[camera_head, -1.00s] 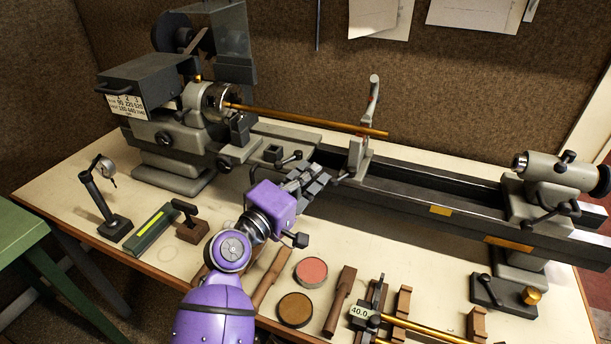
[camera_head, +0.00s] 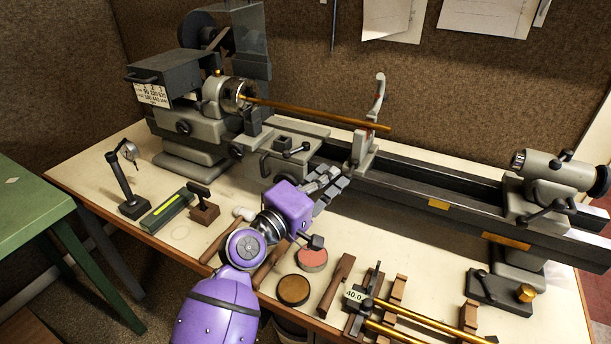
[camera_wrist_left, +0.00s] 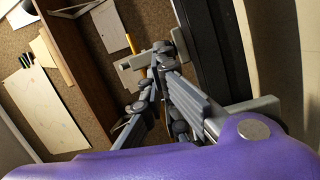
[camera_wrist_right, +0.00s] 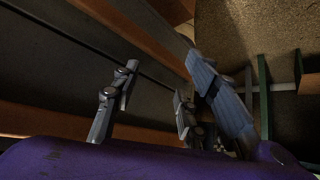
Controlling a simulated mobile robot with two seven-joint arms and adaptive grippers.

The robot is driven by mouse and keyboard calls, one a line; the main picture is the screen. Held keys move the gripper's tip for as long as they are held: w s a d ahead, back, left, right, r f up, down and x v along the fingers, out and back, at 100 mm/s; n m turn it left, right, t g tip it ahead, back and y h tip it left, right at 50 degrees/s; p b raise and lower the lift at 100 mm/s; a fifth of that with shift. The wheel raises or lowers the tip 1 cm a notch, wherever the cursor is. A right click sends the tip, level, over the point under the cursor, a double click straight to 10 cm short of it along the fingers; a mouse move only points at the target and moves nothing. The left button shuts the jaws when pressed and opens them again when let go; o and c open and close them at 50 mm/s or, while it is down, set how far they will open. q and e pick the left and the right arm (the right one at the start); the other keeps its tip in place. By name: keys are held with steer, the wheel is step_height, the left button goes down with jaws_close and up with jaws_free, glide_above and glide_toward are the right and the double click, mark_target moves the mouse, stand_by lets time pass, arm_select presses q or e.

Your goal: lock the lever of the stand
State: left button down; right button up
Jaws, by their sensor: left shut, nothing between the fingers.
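The grey stand (camera_head: 363,150) stands upright on the lathe bed, with a curved arm (camera_head: 379,92) rising above the brass rod (camera_head: 315,114). A small dark lever (camera_head: 347,167) shows low on the stand's near left side. My left gripper (camera_head: 336,172) is shut and empty, with its fingertips close to this lever. I cannot tell whether they touch it. In the left wrist view the shut fingers (camera_wrist_left: 162,68) are in front of the stand and partly hide it, and the lever is not clear there. My right gripper (camera_wrist_right: 155,85) has its fingers apart and is outside the head view.
The lathe bed (camera_head: 430,185) runs behind my left gripper, with the headstock (camera_head: 185,110) left and the tailstock (camera_head: 550,175) right. Round pads (camera_head: 293,290), wooden tools and a brass-rod gauge (camera_head: 420,320) lie on the bench's front. A green table (camera_head: 30,205) stands at left.

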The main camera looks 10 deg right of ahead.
arm_select(q)
steer(key=shift+s+d, duration=0.55)
arm_select(e)
steer(key=shift+s+d, duration=0.2)
steer(key=shift+s, duration=0.15)
steer(key=shift+f, duration=0.1)
arm_select(q)
steer(key=shift+s, duration=0.1)
arm_select(e)
steer(key=shift+a, duration=0.1)
stand_by(0.6)
